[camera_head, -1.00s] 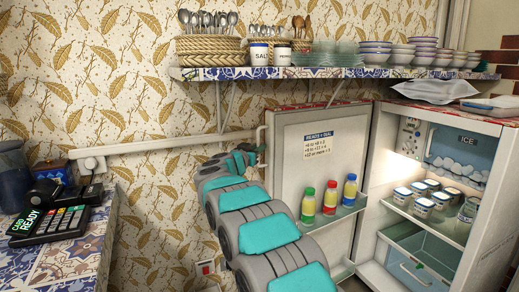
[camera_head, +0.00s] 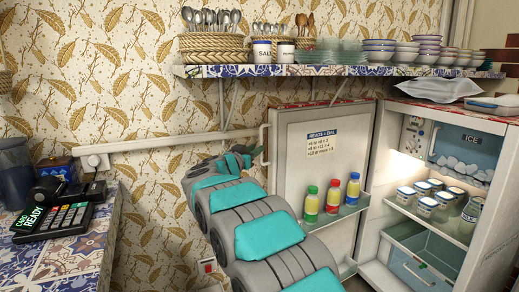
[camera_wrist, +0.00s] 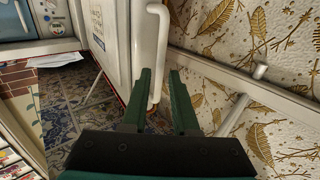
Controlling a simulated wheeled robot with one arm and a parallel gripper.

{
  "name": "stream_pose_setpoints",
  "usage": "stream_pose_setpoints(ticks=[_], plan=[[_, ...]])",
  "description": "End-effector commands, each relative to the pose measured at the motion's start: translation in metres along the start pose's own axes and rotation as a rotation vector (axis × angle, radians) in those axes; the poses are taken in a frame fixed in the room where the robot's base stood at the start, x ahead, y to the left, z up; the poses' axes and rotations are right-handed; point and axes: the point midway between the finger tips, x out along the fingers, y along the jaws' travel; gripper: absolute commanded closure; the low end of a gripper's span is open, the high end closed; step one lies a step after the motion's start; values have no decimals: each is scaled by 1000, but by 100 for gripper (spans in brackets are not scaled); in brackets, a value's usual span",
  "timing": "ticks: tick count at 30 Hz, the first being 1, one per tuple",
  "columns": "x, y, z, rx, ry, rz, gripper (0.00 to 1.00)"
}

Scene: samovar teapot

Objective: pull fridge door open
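The fridge (camera_head: 490,215) stands at the right with its lit inside showing. Its white door (camera_head: 300,185) is swung wide open to the left, inner face toward the head camera. The white door handle (camera_head: 263,145) is at the door's left edge; it also shows in the wrist view (camera_wrist: 158,25). My gripper (camera_head: 246,154) is just left of the handle, partly hidden by my arm. In the wrist view my gripper (camera_wrist: 160,72) is open, with the handle's lower part seen between its fingers. I cannot tell whether they touch it.
Bottles stand in a door rack (camera_head: 345,212). A tiled shelf (camera_head: 215,71) with bowls and cutlery hangs above. A counter (camera_head: 85,258) with a card reader (camera_head: 55,218) is at the left. The patterned wall (camera_wrist: 240,40) is close beside my gripper.

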Motion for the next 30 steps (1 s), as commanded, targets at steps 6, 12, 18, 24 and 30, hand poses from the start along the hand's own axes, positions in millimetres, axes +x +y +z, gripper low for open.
stream_pose_setpoints(ticks=[6, 12, 18, 24, 30], plan=[[-24, 0, 2, -3, -1, 1, 72], [-28, 0, 1, 0, 0, 2, 72], [-28, 0, 0, 0, 0, -1, 72], [-27, -2, -18, 17, 4, -114, 72], [-49, -3, -35, 28, -57, -386, 72]])
